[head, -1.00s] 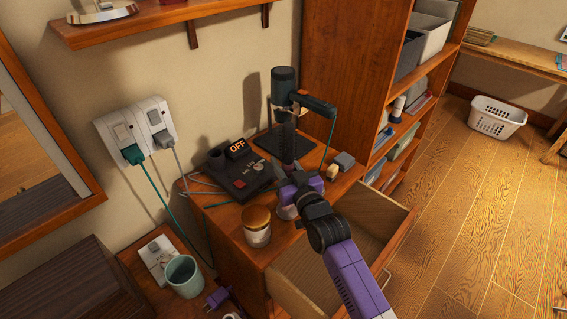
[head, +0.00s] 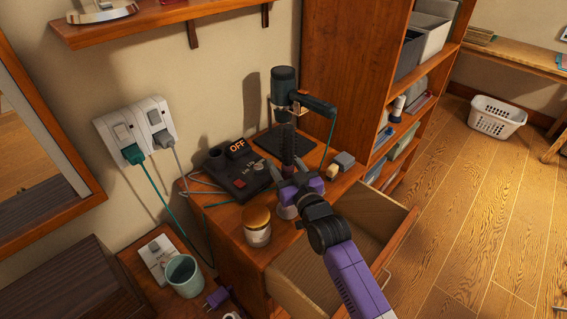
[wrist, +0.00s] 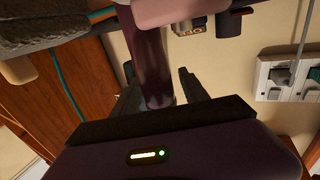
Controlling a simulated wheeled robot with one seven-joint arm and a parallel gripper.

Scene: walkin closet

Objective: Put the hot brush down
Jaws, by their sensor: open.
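A dark green, corded tool (head: 284,85), which I take to be the hot brush, sits high on a slim upright stand on the dresser, its handle pointing right. A pale ring or clip surrounds it. My gripper (head: 292,172) is open low at the post. In the wrist view the post (wrist: 152,60) rises between my open fingers (wrist: 158,85); I cannot tell whether they touch it.
A lidded jar (head: 257,226) stands near the dresser's front edge. A drawer (head: 330,258) is pulled open below my arm. A dark flat mat (head: 283,143) lies behind the post; small blocks (head: 344,160) sit to its right. A mug (head: 184,275) stands lower left.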

